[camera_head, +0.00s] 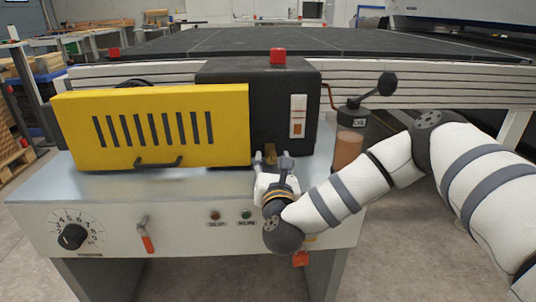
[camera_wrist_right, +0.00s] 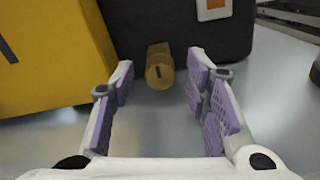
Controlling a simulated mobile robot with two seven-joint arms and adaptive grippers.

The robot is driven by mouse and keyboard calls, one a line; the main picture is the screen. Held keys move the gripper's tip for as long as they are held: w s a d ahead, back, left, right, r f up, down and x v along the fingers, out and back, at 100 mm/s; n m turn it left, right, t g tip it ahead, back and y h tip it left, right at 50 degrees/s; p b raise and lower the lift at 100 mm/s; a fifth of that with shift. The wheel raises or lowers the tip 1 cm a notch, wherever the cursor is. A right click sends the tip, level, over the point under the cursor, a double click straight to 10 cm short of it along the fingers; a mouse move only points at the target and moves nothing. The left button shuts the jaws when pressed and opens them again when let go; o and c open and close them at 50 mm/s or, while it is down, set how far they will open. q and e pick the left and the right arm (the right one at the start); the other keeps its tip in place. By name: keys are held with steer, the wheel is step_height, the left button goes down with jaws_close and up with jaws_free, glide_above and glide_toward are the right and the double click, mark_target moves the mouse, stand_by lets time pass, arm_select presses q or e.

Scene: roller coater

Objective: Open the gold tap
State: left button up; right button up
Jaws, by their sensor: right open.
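The gold tap (camera_wrist_right: 159,68) is a short gold-brown cylinder at the base of the dark housing. In the right wrist view it shows at the top middle, framed between the fingers. In the head view the gold tap (camera_head: 286,161) is partly covered by my gripper. My right gripper (camera_head: 272,160) is open in front of it. Its purple-padded fingers stand on either side of the tap's line, with clear gaps and nothing held between them. Whether the fingertips reach beside the tap or stop short of it is hard to tell. My left gripper is not in view.
A yellow slotted cover (camera_head: 150,128) stands left of the tap, and the dark housing (camera_head: 285,110) rises behind it. A brown-filled cylinder with a black crank (camera_head: 350,130) stands to the right. The front panel carries a dial (camera_head: 72,236) and a red-handled lever (camera_head: 146,235).

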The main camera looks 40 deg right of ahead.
steer(key=shift+s, duration=0.15)
steer(key=shift+c, duration=0.9)
jaws_close()
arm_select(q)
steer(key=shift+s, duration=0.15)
